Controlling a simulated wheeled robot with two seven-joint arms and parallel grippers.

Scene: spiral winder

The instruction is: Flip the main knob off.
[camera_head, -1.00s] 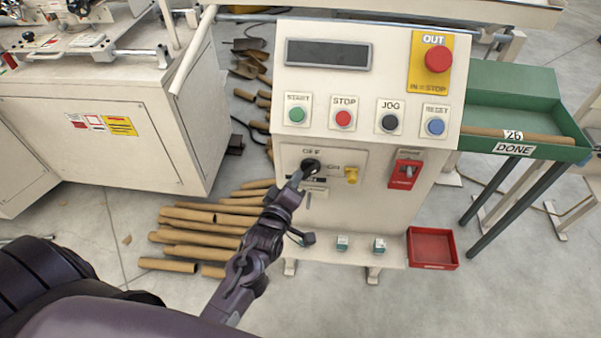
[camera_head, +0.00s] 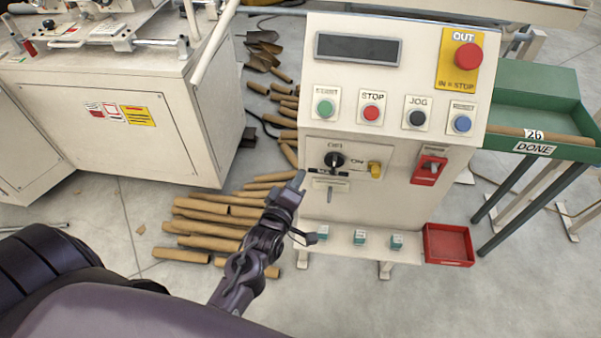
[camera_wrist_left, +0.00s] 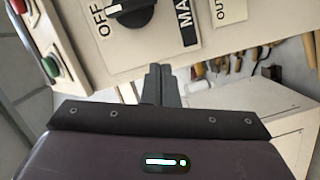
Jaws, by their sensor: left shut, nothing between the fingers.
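The main knob (camera_head: 334,160) is a black rotary knob on the front panel of the cream control cabinet, with OFF printed above it and ON to its right. In the left wrist view the knob (camera_wrist_left: 132,10) shows near the top edge, and its white mark faces the OFF label (camera_wrist_left: 101,21). My left gripper (camera_head: 298,177) is shut and empty, below and left of the knob and apart from it. Its closed fingers also show in the left wrist view (camera_wrist_left: 160,70). My right gripper is not in view.
A yellow knob (camera_head: 375,169) and a red switch (camera_head: 429,169) sit right of the main knob. Push buttons line the sloped panel above. A red tray (camera_head: 447,243) is at lower right. Brown tubes (camera_head: 205,225) lie on the floor left of the cabinet.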

